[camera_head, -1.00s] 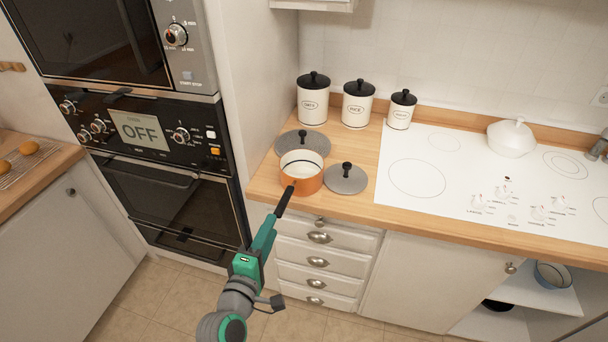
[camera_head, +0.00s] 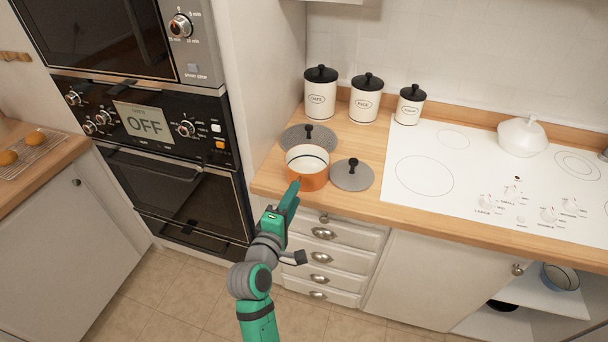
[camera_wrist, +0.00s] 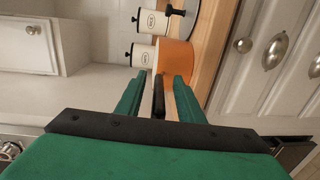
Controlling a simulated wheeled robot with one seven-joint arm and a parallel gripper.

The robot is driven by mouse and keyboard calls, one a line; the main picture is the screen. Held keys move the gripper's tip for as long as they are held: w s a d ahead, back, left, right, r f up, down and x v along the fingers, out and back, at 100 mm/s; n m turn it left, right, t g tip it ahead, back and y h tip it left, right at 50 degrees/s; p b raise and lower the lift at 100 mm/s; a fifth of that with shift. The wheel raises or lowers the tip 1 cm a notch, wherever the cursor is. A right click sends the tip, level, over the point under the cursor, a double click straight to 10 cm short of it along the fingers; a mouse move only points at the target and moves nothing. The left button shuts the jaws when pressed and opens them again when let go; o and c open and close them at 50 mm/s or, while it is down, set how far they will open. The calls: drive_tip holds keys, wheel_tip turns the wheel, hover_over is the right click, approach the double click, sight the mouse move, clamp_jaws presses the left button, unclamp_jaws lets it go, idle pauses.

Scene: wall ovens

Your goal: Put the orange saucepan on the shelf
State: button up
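The orange saucepan (camera_head: 308,181) stands upright on the wooden counter near its front edge, white inside. My gripper (camera_head: 291,190) is at its front, over the handle side, and hides the handle in the head view. In the wrist view the saucepan (camera_wrist: 176,54) is just ahead of my gripper (camera_wrist: 158,98). Its black handle (camera_wrist: 158,100) lies between the two green fingers, with gaps on both sides, so the gripper looks open around it. An open white shelf (camera_head: 540,294) shows low at the right, under the counter.
A grey lid (camera_head: 352,176) lies right of the saucepan; another (camera_head: 297,137) is behind it. Canisters (camera_head: 366,101) stand at the back. A white pot (camera_head: 522,137) is on the hob (camera_head: 430,199). A blue pan (camera_head: 560,277) sits on the shelf. Drawers (camera_head: 322,233) are below.

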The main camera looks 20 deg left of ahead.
drive_tip(key=shift+w+a+f, duration=0.1)
drive_tip(key=shift+w+a, duration=0.15)
drive_tip(key=shift+w, duration=0.55)
drive_tip(key=shift+w+a+f, duration=0.1)
drive_tip(key=shift+w+a, duration=0.1)
drive_tip(key=shift+w, duration=0.6)
